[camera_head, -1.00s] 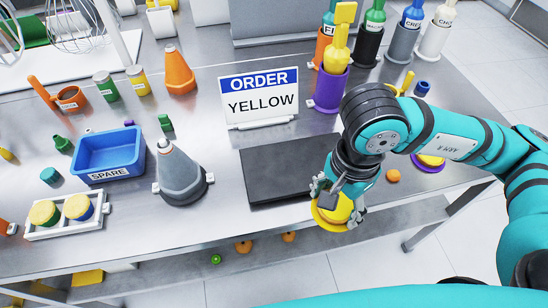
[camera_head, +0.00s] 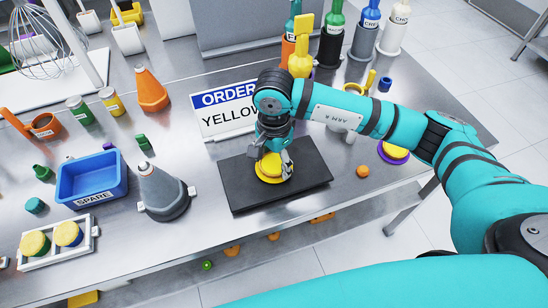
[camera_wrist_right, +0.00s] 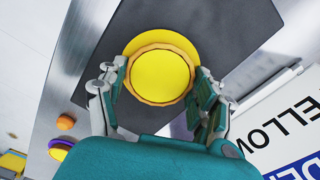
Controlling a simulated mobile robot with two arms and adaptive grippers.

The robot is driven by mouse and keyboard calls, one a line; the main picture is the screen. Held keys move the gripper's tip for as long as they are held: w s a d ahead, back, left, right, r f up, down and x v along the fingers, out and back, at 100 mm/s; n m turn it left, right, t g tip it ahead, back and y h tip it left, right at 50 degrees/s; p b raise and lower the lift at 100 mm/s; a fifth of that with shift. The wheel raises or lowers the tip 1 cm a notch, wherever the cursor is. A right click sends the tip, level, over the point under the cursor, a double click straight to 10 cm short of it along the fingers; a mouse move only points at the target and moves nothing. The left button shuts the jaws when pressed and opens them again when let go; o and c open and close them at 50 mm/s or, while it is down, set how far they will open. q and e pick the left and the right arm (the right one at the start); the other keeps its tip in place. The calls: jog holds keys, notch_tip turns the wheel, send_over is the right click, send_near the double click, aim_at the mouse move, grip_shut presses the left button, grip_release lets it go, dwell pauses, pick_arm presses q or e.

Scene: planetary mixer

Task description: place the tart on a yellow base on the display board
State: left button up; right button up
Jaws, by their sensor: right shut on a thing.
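The tart (camera_head: 268,164) has a yellow top and sits on a wider yellow base (camera_head: 271,179). My right gripper (camera_head: 273,160) is shut on it from above, over the black display board (camera_head: 312,172). In the right wrist view, the tart (camera_wrist_right: 160,77) lies between the two fingers of the right gripper (camera_wrist_right: 158,90), with the yellow base (camera_wrist_right: 178,40) showing behind it and the dark board (camera_wrist_right: 120,38) around it. I cannot tell whether the base touches the board. My left gripper is not in view.
The order sign (camera_head: 225,108) reading YELLOW stands behind the board. A grey cone-shaped bottle (camera_head: 163,192) and a blue SPARE bin (camera_head: 92,176) stand to the left. Another tart on a purple base (camera_head: 394,152) is at the right.

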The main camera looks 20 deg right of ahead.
aim_at(274, 163)
jog(key=shift+f, duration=0.3)
jog(key=shift+f+b, duration=0.25)
jog(key=shift+b, duration=0.05)
jog(key=o, duration=1.2)
jog(key=shift+c, duration=0.2)
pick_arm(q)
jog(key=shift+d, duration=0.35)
pick_arm(e)
jog(key=shift+r, duration=0.15)
jog(key=shift+r+p, duration=0.25)
jog(key=shift+p, duration=0.2)
jog(key=shift+r+b, duration=0.35)
jog(key=shift+b, duration=0.05)
pick_arm(q)
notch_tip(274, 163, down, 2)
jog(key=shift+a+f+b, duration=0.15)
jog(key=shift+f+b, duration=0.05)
jog(key=shift+b, duration=0.95)
pick_arm(e)
notch_tip(274, 163, up, 11)
